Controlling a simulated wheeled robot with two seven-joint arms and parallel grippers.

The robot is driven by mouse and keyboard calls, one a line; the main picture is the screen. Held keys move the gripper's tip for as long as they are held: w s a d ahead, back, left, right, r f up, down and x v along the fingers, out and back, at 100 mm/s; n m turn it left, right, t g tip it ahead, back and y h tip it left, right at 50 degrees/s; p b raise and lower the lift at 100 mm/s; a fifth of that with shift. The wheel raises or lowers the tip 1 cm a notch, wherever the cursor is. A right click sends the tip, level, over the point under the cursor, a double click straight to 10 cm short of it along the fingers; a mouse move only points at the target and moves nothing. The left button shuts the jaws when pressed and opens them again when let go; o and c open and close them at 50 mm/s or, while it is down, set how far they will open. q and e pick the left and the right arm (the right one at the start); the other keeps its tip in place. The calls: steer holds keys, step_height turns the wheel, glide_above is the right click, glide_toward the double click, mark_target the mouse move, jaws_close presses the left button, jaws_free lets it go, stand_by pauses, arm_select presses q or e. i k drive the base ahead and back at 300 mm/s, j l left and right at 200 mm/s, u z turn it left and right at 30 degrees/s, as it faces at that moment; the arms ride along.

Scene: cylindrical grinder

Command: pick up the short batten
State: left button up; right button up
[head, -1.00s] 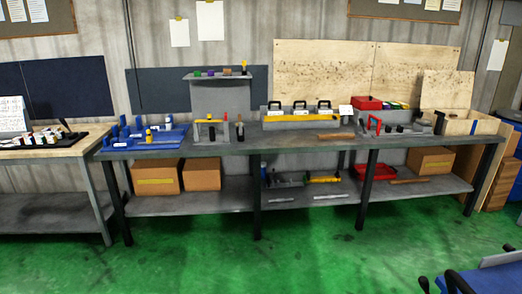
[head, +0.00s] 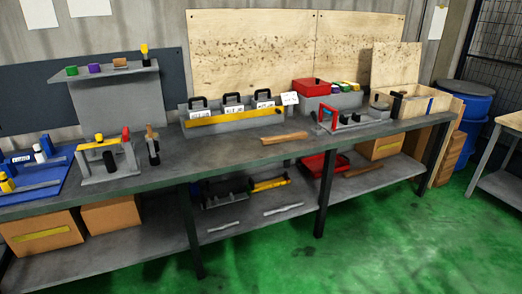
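A short brown wooden piece (head: 285,138), which looks like a batten, lies flat near the front edge of the grey bench top, right of centre in the head view. A similar brown wooden piece (head: 358,171) lies on the lower shelf, beside a red tray (head: 322,165). I cannot tell from their looks alone which one is the short batten. Neither of my grippers shows in the head view.
The long grey bench (head: 225,152) carries a rack with a yellow bar (head: 232,118), a red box (head: 311,87) and a wooden box (head: 428,100). A blue mat (head: 40,180) lies at left. Cardboard boxes (head: 40,234) stand below. The green floor (head: 380,240) in front is clear.

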mark_target(285, 138)
steer(key=i+j+z, duration=0.25)
steer(key=i, duration=0.25)
steer(key=i+j+u, duration=0.15)
steer(key=i+j, duration=0.75)
